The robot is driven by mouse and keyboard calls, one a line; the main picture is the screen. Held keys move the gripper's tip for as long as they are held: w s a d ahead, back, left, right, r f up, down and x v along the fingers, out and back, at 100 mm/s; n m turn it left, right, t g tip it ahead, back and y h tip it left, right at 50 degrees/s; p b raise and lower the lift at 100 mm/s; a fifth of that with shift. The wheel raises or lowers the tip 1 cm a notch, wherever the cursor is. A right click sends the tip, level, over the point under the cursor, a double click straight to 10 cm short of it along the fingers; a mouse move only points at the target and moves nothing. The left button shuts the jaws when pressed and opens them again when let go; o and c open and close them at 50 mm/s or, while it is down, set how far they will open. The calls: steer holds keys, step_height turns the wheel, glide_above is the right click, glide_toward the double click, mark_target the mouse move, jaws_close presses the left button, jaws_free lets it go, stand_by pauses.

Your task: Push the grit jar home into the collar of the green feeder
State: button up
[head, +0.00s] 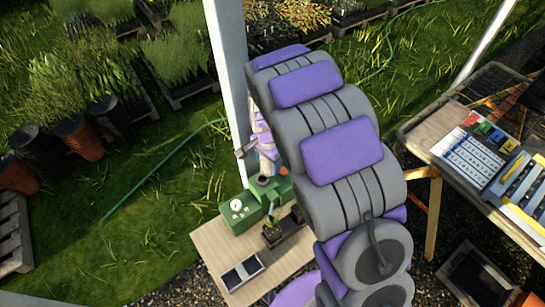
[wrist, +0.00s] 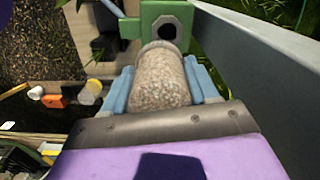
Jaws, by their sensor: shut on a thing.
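The grit jar (wrist: 160,80) is a clear jar full of tan grit, seen in the wrist view. My gripper (wrist: 163,88) is shut on it, with a pale blue finger on each side. The green feeder (wrist: 128,28) is just beyond the jar's far end, and its collar (wrist: 168,29) shows a dark round opening. The jar's far rim overlaps the lower edge of the collar; I cannot tell whether they touch. In the head view the feeder (head: 243,211) stands on a wooden bench, and my gripper (head: 262,145) is above it, partly hidden by my arm.
The wooden bench (head: 213,250) also holds a small dark-topped tray (head: 242,271) and a potted seedling (head: 271,228). A grey post (head: 230,80) rises close behind the gripper. A second table (head: 435,137) with cards and trays stands at the right.

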mark_target(262, 171)
steer(key=a, duration=0.2)
steer(key=a+f, duration=0.1)
steer(key=a, duration=0.1)
steer(key=shift+a, duration=0.1)
steer(key=shift+s+a+f, duration=0.1)
steer(key=shift+s+f, duration=0.1)
steer(key=d, duration=0.1)
steer(key=d+f, duration=0.1)
steer(key=shift+w+d+b, duration=0.25)
steer(key=shift+d+b, duration=0.1)
steer(key=shift+d+f, duration=0.15)
steer(key=shift+d, duration=0.2)
steer(key=shift+s+d+f, duration=0.1)
steer(key=shift+f, duration=0.1)
steer(key=shift+s+a+f, duration=0.1)
steer(key=shift+a+f, duration=0.7)
steer(key=shift+a, duration=0.3)
steer(key=shift+c, duration=1.1)
steer(key=shift+d+f+b, duration=0.2)
steer(key=shift+f+b, duration=0.1)
steer(key=shift+d, duration=0.15)
